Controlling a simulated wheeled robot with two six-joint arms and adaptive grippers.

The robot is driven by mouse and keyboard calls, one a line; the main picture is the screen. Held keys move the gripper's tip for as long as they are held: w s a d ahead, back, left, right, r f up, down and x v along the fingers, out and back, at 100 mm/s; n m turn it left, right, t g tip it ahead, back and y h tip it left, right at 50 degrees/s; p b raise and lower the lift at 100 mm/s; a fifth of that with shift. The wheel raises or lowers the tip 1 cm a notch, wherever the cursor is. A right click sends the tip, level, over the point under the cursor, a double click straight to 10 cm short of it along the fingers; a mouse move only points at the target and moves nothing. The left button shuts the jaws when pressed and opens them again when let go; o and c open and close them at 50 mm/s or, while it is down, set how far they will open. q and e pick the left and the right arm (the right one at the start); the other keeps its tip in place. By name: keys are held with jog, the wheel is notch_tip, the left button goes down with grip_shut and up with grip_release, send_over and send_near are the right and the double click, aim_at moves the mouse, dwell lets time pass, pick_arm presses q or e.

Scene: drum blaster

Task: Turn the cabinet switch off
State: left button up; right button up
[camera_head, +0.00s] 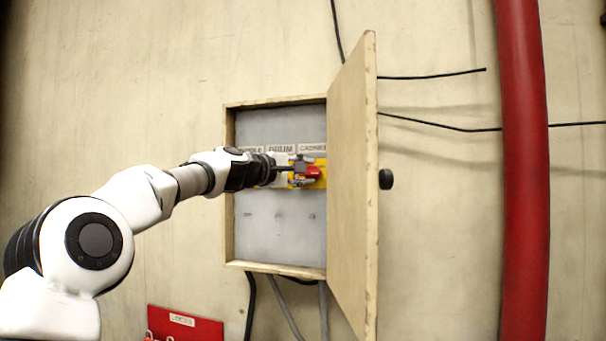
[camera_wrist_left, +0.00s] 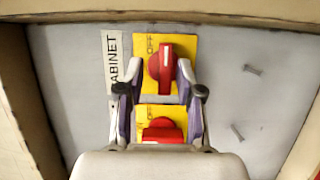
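The cabinet switch is a red knob (camera_head: 313,172) on a yellow plate, rightmost in the row inside the open box. In the left wrist view the same red knob (camera_wrist_left: 162,68) stands beside the sideways CABINET label (camera_wrist_left: 113,75), with OFF printed near its upper left. A white mark on the knob faces the top of that view. My left gripper (camera_head: 301,172) reaches into the box from the left. In the wrist view its fingers (camera_wrist_left: 160,80) are apart, one on each side of the knob; contact is unclear. My right gripper is not in view.
Another red switch (camera_wrist_left: 163,132) on yellow sits below, between the finger bases in the wrist view. The wooden box (camera_head: 229,235) has its door (camera_head: 350,190) swung open on the right. A red pipe (camera_head: 524,170) runs farther right. A red lock board (camera_head: 190,326) hangs low.

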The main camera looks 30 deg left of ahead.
pick_arm(q)
jog(key=shift+w+d+f, duration=0.15)
jog(key=shift+f, duration=0.05)
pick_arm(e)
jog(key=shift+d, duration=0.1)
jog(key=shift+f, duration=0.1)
